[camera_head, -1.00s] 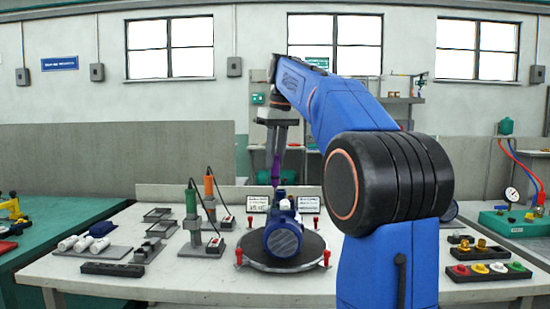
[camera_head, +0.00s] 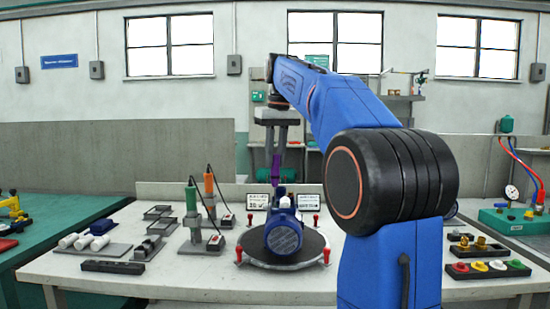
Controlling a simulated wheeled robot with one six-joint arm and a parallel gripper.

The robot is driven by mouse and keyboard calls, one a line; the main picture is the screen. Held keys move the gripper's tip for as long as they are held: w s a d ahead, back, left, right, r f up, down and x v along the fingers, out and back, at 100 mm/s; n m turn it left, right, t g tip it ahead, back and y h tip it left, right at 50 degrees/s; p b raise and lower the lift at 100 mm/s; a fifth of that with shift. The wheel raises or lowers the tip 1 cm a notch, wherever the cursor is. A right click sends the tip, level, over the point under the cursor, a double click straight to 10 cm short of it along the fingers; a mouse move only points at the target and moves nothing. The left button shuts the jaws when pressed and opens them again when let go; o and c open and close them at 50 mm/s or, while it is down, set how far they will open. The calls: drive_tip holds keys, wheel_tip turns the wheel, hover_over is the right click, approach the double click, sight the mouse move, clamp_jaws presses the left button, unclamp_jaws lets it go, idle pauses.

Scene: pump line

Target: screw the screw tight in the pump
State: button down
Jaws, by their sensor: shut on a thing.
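The blue pump (camera_head: 283,237) lies on a round dark turntable (camera_head: 308,252) in the middle of the table, its round end facing me. My gripper (camera_head: 276,149) points straight down above the pump's rear part. It is shut on a slim purple tool (camera_head: 275,166), held upright. The tool's lower end is close to the top of the pump; I cannot tell whether they touch. The screw is not visible from here.
Green (camera_head: 191,199) and orange (camera_head: 209,184) tools stand in holders left of the turntable. Red clamps (camera_head: 239,254) surround its rim. Small trays lie farther left. A tray of coloured caps (camera_head: 487,268) lies at right.

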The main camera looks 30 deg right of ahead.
drive_tip(key=shift+m, duration=1)
drive_tip(key=m, duration=0.2)
drive_tip(key=shift+m+h, duration=0.3)
drive_tip(key=shift+h, duration=0.1)
drive_tip(key=shift+m, duration=1)
drive_tip(key=shift+m+g+h, duration=0.3)
drive_tip(key=shift+m, duration=2)
